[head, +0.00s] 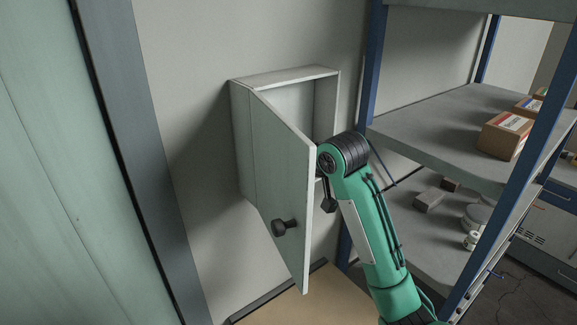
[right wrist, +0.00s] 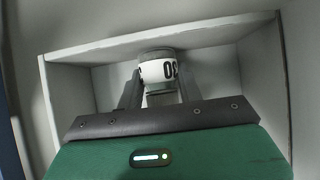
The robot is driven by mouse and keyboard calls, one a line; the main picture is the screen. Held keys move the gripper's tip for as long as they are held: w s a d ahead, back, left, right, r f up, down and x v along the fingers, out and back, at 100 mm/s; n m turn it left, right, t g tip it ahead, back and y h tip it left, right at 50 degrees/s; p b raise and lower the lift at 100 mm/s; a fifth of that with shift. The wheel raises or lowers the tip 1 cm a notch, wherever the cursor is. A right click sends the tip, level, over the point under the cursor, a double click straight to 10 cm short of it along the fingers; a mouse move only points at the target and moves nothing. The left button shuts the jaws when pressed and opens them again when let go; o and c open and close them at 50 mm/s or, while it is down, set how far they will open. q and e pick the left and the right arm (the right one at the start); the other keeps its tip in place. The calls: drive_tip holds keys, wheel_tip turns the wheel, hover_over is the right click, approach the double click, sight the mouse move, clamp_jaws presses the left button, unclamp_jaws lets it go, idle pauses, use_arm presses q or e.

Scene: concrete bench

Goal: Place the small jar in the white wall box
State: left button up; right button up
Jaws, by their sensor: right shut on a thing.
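The white wall box (head: 290,76) is mounted on the wall, with its door (head: 285,165) swung open toward me. The box also surrounds the gripper in the right wrist view (right wrist: 95,52). The small jar (right wrist: 158,71), with a white label and dark characters, is between the fingers of my right gripper (right wrist: 159,80), which is shut on it. The jar is inside the box opening; whether it touches the box floor I cannot tell. In the head view the door and my arm hide the jar and the gripper. My left gripper is out of view.
The door's dark knob (head: 284,227) sticks out, and the door edge stands close to my right arm. A grey shelf unit with blue posts (head: 372,70) stands at the right, holding cardboard boxes (head: 503,136). A dark-framed panel (head: 125,130) is at the left.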

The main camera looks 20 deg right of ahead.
drive_tip(key=shift+f, duration=0.1)
drive_tip(key=o, duration=1.1)
drive_tip(key=shift+s+d+r+b, duration=0.15)
drive_tip(key=shift+s+r+b, duration=0.1)
drive_tip(key=shift+s+b, duration=0.1)
drive_tip(key=b+v, duration=0.4)
drive_tip(key=v, duration=0.7)
drive_tip(key=shift+r, duration=0.25)
